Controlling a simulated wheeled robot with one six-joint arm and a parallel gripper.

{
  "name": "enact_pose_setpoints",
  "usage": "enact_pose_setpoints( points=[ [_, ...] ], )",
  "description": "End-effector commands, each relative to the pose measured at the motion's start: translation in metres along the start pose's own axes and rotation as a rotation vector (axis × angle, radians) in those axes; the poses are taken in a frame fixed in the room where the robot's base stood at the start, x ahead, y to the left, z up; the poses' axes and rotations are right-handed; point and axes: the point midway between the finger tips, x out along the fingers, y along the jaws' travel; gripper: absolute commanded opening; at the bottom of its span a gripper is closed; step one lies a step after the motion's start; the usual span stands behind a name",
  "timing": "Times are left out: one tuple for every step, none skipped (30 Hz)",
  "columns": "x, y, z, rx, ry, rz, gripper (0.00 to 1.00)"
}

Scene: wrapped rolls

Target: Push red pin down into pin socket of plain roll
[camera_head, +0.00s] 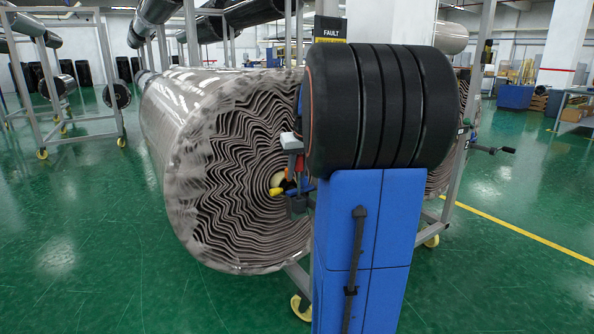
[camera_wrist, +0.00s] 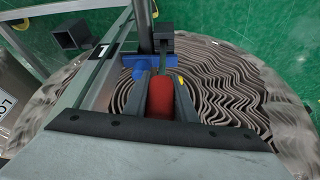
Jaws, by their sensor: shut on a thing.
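In the wrist view, my gripper (camera_wrist: 160,80) is shut on the red pin (camera_wrist: 161,101), which sits between its two dark fingers. Just beyond the fingertips are a blue bracket (camera_wrist: 128,60) and a dark upright post (camera_wrist: 145,25). The pin's lower end and the socket are hidden, so I cannot tell whether the pin is in it. The grey-brown end of a wrapped roll (camera_wrist: 225,85) lies below, with wavy layers.
A metal stand frame (camera_head: 470,110) on yellow casters stands behind my arm. Another roll end shows partly behind it (camera_head: 440,180). The green floor (camera_head: 80,250) is clear at the front left.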

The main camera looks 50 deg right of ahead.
Motion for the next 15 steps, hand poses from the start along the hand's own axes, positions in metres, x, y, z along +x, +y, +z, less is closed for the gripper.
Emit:
enact_pose_setpoints(
  points=[
    [0.0010, 0.0000, 0.0004, 0.000, 0.000, 0.000, 0.00],
    [0.0016, 0.0000, 0.0006, 0.000, 0.000, 0.000, 0.00],
    [0.0023, 0.0000, 0.0009, 0.000, 0.000, 0.000, 0.00],
    [0.0028, 0.0000, 0.0011, 0.000, 0.000, 0.000, 0.00],
    [0.0034, 0.0000, 0.0013, 0.000, 0.000, 0.000, 0.00],
    [0.0041, 0.0000, 0.0016, 0.000, 0.000, 0.000, 0.00],
    [0.0046, 0.0000, 0.0018, 0.000, 0.000, 0.000, 0.00],
    [0.0051, 0.0000, 0.0021, 0.000, 0.000, 0.000, 0.00],
    [0.0058, 0.0000, 0.0024, 0.000, 0.000, 0.000, 0.00],
    [0.0064, 0.0000, 0.0026, 0.000, 0.000, 0.000, 0.00],
    [0.0064, 0.0000, 0.0026, 0.000, 0.000, 0.000, 0.29],
    [0.0063, 0.0001, 0.0026, 0.000, 0.000, 0.000, 0.38],
    [0.0064, 0.0002, 0.0026, 0.000, 0.000, 0.000, 0.46],
    [0.0064, 0.0004, 0.0026, 0.000, 0.000, 0.001, 0.46],
    [0.0065, 0.0006, 0.0026, 0.000, 0.000, 0.001, 0.46]
  ],
)
